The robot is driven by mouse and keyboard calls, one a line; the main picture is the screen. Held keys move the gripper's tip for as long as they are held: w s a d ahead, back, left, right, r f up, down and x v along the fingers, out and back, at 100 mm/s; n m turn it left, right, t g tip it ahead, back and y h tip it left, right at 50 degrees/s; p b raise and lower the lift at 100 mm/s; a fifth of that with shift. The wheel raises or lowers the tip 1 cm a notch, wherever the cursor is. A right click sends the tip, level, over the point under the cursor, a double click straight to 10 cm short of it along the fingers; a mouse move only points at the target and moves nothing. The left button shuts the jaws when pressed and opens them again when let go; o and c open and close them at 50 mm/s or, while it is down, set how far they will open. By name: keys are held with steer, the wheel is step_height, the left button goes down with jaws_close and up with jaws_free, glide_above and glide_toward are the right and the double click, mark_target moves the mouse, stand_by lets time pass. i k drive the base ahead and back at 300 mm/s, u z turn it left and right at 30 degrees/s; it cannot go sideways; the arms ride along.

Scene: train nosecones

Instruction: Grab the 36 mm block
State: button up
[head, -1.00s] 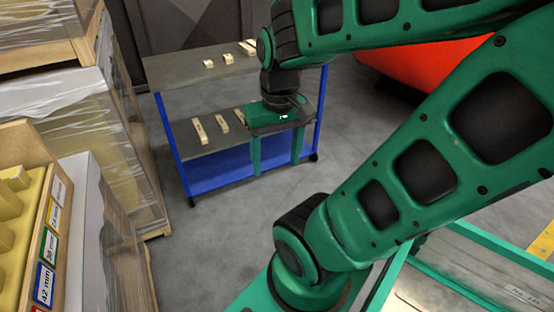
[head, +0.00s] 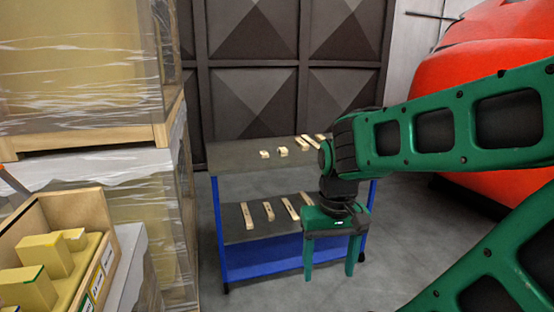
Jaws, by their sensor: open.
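Several pale wooden blocks lie on a blue cart (head: 218,238) with grey shelves. On the top shelf are two short blocks, a left one (head: 264,154) and a right one (head: 282,151), and longer ones (head: 310,142) partly behind my arm. On the lower shelf several long blocks (head: 268,211) lie in a row. I cannot read any size marks on them, so I cannot tell which is the 36 mm block. My gripper (head: 331,272) is open and empty, fingers pointing down, in front of the cart's right part. It hides some of the lower shelf.
A wooden box (head: 68,203) with yellow blocks (head: 58,255) and small labels stands at the lower left. Wrapped pallets (head: 85,95) stack up at the left beside the cart. A red rounded body (head: 480,75) is at the right. Grey floor shows before the cart.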

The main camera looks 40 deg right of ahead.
mark_target(283, 151)
steer(key=k, duration=1.3)
steer(key=z, duration=0.5)
steer(key=i, duration=0.7)
steer(key=z, duration=0.8)
steer(key=i, duration=1.2)
steer(key=u, duration=0.7)
steer(key=i, duration=0.7)
steer(key=u, duration=0.55)
